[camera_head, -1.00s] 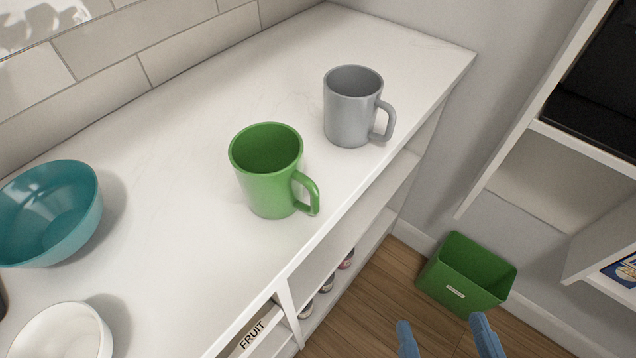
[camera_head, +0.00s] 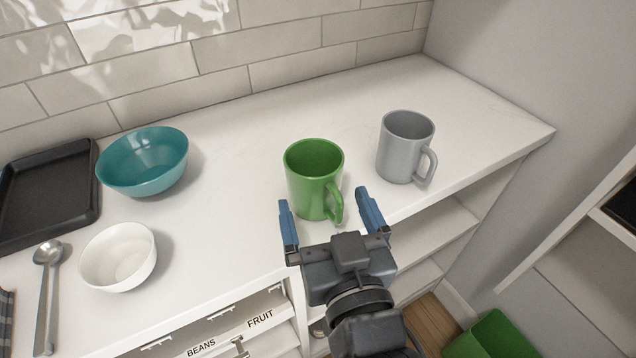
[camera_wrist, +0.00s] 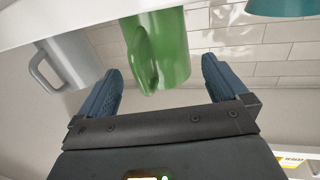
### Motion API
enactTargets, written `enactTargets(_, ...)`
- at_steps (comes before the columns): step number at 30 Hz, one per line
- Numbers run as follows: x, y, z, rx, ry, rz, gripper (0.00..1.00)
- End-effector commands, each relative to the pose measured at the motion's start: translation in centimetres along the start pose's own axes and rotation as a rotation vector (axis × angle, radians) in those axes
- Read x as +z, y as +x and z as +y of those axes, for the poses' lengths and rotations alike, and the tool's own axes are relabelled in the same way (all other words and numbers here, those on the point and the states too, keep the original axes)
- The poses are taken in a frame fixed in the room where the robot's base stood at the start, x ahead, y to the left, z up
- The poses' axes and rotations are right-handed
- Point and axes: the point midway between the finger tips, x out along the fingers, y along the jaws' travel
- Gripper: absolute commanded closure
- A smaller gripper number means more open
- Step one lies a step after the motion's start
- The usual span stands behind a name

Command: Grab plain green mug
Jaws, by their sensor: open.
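The plain green mug (camera_head: 309,182) stands upright on the white counter, its handle toward the front right. My gripper (camera_head: 333,213) is open, its two blue fingers pointing at the mug from the counter's front edge. Nothing is held.
A grey mug (camera_head: 402,150) stands close on the right. A teal bowl (camera_head: 143,165), a white bowl (camera_head: 118,257), a spoon (camera_head: 46,290) and a black tray (camera_head: 45,190) lie to the left. Shelves sit below the counter (camera_head: 235,130); a green bin (camera_head: 492,338) is at lower right.

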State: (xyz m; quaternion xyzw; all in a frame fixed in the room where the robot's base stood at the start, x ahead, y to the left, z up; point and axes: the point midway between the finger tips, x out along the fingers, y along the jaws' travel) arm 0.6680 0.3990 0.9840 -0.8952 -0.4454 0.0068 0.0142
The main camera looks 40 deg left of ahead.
Motion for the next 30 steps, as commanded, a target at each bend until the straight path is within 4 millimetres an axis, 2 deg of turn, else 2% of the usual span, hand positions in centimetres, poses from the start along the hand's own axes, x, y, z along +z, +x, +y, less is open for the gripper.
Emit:
enactTargets(10, 0.5, 4.5, -0.1, 0.001, 0.0, 0.0, 0.0)
enactTargets(14, 0.5, 5.2, -0.1, 0.002, 0.0, 0.0, 0.0)
enactTargets(20, 0.6, 5.2, 0.0, 0.002, 0.0, 0.0, 0.0)
enactTargets(30, 0.6, 5.2, 0.0, 0.002, 0.0, -0.001, 0.32)
